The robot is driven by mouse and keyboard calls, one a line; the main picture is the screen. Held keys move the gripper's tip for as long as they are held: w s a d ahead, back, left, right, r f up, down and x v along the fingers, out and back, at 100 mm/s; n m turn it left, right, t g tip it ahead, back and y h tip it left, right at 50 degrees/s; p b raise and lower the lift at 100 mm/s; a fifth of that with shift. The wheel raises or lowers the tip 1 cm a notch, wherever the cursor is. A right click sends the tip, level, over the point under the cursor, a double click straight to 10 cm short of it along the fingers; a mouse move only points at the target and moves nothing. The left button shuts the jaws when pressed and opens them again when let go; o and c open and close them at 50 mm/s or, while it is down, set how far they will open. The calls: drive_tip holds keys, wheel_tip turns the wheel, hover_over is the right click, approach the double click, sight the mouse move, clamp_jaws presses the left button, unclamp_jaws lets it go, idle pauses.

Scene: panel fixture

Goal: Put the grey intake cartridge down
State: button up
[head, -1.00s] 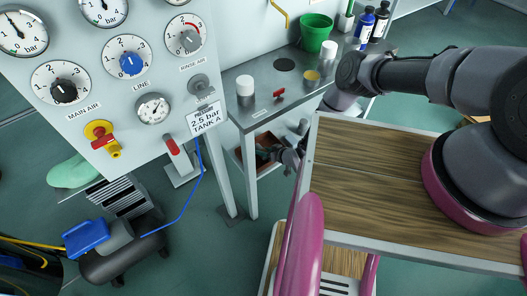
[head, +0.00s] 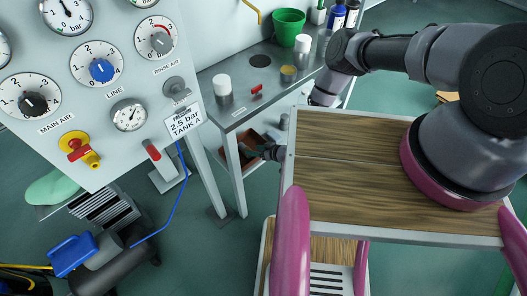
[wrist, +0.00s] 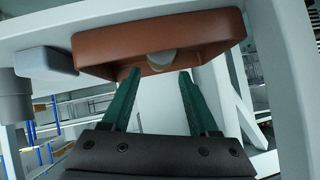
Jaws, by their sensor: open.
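My gripper (head: 268,152) reaches toward the lower shelf of the side bench in the head view. In the wrist view its two green fingers (wrist: 157,75) are spread apart with a clear gap. A rounded pale grey piece (wrist: 161,62), which looks like the intake cartridge, lies in a brown tray (wrist: 90,47), beyond the fingertips and between their lines. The fingers do not appear to grip it. The tray also shows on the shelf in the head view (head: 232,158); the cartridge is too small to make out there.
A pale grey block (wrist: 45,61) sits beside the tray. The bench top (head: 222,112) above bears a white-capped jar (head: 222,86) and a green bucket (head: 288,27). The gauge panel (head: 125,75) stands at left. My wood-topped base is at right.

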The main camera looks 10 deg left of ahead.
drive_tip(key=v, duration=0.6)
idle(0.4)
